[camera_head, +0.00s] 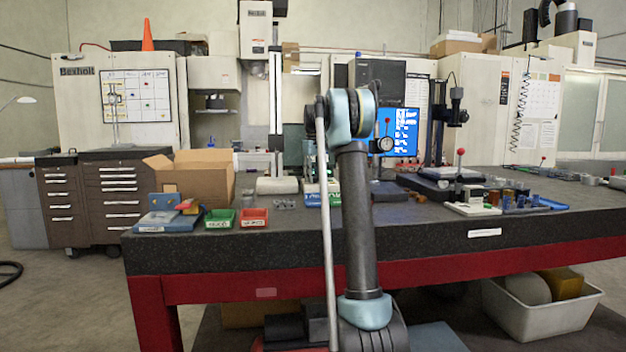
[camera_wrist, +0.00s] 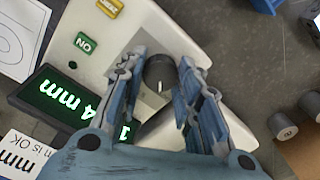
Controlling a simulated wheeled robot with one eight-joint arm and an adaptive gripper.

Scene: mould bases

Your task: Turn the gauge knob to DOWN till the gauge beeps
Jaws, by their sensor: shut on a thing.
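In the wrist view, the gauge (camera_wrist: 100,22) is a pale housing seen upside down. It has a green ON button (camera_wrist: 86,43), a yellow button (camera_wrist: 109,7) and a dark display (camera_wrist: 62,101) with lit green figures ending in "4 mm". My left finger hides part of the reading. The knob (camera_wrist: 159,87) is a dark round cylinder with a light mark on it. My gripper (camera_wrist: 161,66) is around the knob, one finger on each side, shut on it. No DOWN marking is readable. In the head view my arm hides the gripper and most of the gauge.
In the wrist view, a printed card (camera_wrist: 15,150) lies beside the display, and grey cylinders (camera_wrist: 283,125) stand on the dark table at right. In the head view, the table (camera_head: 230,252) holds a cardboard box (camera_head: 200,178), small bins (camera_head: 253,217) and a dial-gauge stand (camera_head: 385,188).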

